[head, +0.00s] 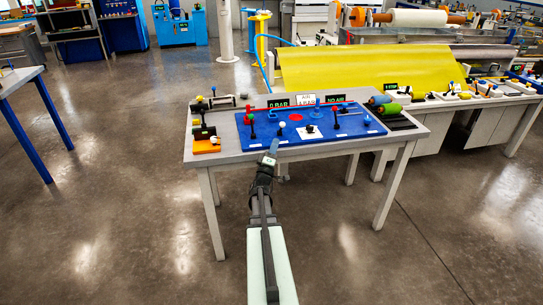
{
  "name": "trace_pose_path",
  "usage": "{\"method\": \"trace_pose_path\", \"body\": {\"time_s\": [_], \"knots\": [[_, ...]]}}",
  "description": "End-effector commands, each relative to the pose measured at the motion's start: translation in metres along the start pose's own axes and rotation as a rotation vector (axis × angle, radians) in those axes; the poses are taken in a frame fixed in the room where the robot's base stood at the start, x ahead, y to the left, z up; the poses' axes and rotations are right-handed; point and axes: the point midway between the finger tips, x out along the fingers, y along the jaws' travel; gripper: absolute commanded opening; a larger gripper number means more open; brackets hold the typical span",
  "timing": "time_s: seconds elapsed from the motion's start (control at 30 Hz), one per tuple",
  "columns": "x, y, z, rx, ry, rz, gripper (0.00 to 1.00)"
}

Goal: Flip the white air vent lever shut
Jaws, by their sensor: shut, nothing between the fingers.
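A blue panel (345,132) lies on the grey table (225,153) and carries several small levers and knobs. A white square plate (310,133) with a black knob sits near the panel's middle. A small white round part (282,124) stands to its left. At this size I cannot tell which part is the white air vent lever or how it is set. My gripper (274,146) is shut and empty at the panel's front edge, left of the white plate. I cannot tell whether it touches anything.
Signs at the panel's back include "0 BAR" (278,103) and "NO AIR" (336,99). An orange block (207,146) with a lever stands at the table's left. The floor in front is clear.

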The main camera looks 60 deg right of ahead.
Motion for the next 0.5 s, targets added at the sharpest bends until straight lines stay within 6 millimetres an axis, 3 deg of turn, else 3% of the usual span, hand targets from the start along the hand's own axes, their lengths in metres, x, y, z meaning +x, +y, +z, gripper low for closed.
{"method": "trace_pose_path", "body": {"time_s": [0.2, 0.5], "knots": [[0.036, -0.002, 0.0, 0.0, 0.0, 0.001, 0.0], [0.058, -0.001, 0.0, 0.0, 0.002, 0.0, 0.0]]}}
